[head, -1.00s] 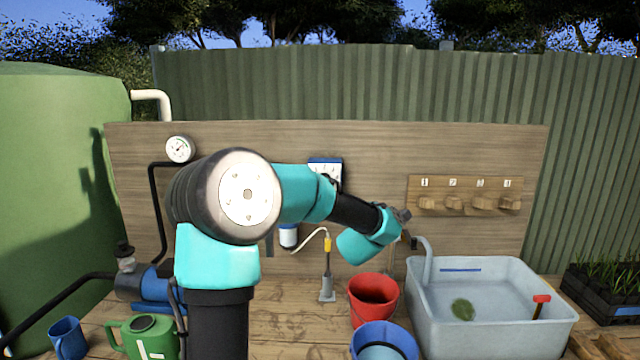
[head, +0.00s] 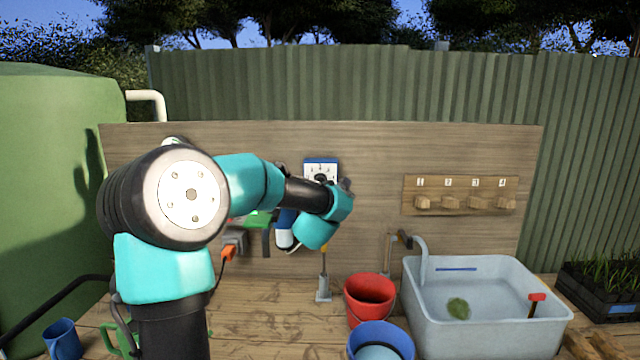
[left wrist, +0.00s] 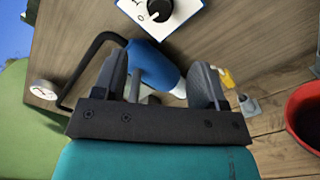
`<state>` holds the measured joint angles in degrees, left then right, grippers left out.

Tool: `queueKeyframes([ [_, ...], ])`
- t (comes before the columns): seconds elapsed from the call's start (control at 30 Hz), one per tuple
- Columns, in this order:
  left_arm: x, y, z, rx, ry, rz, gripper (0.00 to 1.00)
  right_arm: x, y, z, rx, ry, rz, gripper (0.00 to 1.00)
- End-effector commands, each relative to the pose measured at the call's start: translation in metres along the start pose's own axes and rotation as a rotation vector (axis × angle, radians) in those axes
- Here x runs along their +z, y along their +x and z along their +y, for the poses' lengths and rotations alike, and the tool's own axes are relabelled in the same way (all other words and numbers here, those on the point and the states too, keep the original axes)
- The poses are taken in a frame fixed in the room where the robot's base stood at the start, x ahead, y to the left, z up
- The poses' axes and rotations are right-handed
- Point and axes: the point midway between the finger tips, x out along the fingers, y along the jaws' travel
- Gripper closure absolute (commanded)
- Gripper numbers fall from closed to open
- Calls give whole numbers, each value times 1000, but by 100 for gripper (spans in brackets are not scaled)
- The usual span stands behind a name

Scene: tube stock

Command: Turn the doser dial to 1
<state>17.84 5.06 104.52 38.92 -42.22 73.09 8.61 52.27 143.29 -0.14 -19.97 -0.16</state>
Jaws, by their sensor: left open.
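The doser on the wooden back board has a white face with a blue top edge and a black dial (head: 320,179). My left wrist and forearm partly cover its lower part in the head view. In the left wrist view the dial (left wrist: 160,9) shows at the top, with its face (left wrist: 186,10) cut off by the frame edge. My right gripper is not in view.
A red bucket (head: 370,292) and a blue bucket (head: 381,338) stand on the deck. A grey sink (head: 490,330) is at the right, below numbered wooden pegs (head: 459,203). A gauge (left wrist: 43,90) is on the board.

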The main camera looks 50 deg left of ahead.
Motion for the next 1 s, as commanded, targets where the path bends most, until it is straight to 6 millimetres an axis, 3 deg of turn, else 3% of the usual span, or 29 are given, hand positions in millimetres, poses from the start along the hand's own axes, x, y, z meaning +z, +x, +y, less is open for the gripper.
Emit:
queueKeyframes([
  [0.6, -1, 100, -1, 1, 1, 2, 34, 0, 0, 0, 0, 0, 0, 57],
  [1.0, -1, 147, 0, 1, 2, 1, 34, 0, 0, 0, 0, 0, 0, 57],
])
